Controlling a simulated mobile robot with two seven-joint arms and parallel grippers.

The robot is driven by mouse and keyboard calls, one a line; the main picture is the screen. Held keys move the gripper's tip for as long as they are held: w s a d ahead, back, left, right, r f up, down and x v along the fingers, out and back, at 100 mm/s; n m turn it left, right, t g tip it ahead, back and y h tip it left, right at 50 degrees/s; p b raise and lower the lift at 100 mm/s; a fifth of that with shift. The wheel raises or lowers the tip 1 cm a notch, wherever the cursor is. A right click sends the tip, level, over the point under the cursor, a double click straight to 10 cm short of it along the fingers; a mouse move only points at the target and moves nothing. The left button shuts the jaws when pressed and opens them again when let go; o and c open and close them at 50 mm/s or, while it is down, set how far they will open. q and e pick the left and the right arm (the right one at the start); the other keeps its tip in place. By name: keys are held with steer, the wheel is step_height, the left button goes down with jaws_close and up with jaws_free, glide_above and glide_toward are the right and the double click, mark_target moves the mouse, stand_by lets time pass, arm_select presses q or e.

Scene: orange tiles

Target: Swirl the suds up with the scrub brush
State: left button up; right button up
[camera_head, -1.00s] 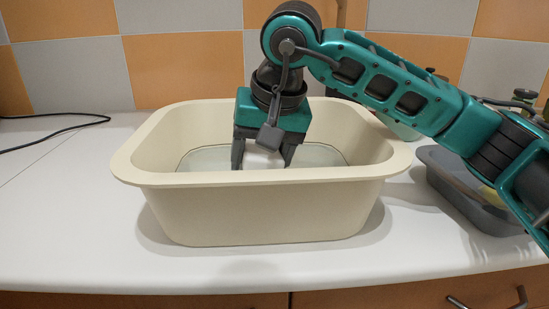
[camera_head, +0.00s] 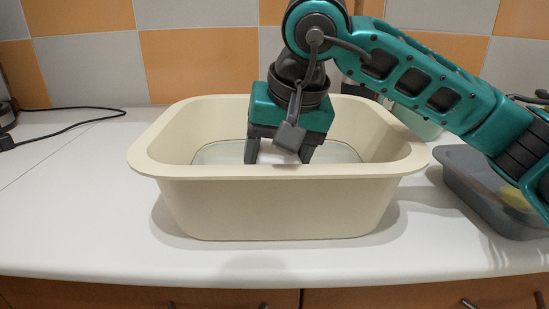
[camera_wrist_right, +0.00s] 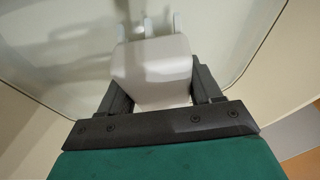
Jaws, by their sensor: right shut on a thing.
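A cream wash basin (camera_head: 280,205) stands on the white counter with a shallow layer of pale water (camera_head: 215,153) inside. My right gripper (camera_head: 279,160) reaches down into the basin from the right. It is shut on a white block-like thing, likely the scrub brush (camera_head: 277,153). In the right wrist view the white brush (camera_wrist_right: 155,72) sits between the two dark fingers of the gripper (camera_wrist_right: 160,95), over the basin floor. The basin's front wall hides the brush's lower end in the head view. No distinct suds can be made out. My left gripper is out of view.
A grey tray (camera_head: 480,195) with a yellow thing (camera_head: 514,195) in it stands right of the basin. A pale green container (camera_head: 415,122) is behind the basin's right corner. A black cable (camera_head: 70,125) lies at the back left.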

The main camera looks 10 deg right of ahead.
steer(key=shift+w+d+r+p, duration=0.1)
steer(key=shift+d+r+p, duration=0.1)
steer(key=shift+r+p, duration=0.6)
steer(key=shift+d+r+p, duration=0.15)
steer(key=shift+r+p, duration=0.2)
steer(key=shift+r, duration=0.75)
steer(key=shift+w+d+r+p, duration=0.1)
steer(key=shift+d+r+p, duration=0.1)
steer(key=shift+r+p, duration=0.65)
steer(key=r+p, duration=0.2)
steer(key=r, duration=0.1)
steer(key=d+r+p, duration=0.1)
steer(key=r, duration=0.1)
steer(key=shift+w, duration=0.15)
steer(key=shift+r+p, duration=0.35)
steer(key=shift+p, duration=0.05)
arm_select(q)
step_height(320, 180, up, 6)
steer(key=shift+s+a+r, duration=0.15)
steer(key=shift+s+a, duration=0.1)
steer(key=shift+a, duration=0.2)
arm_select(e)
steer(key=shift+f, duration=0.1)
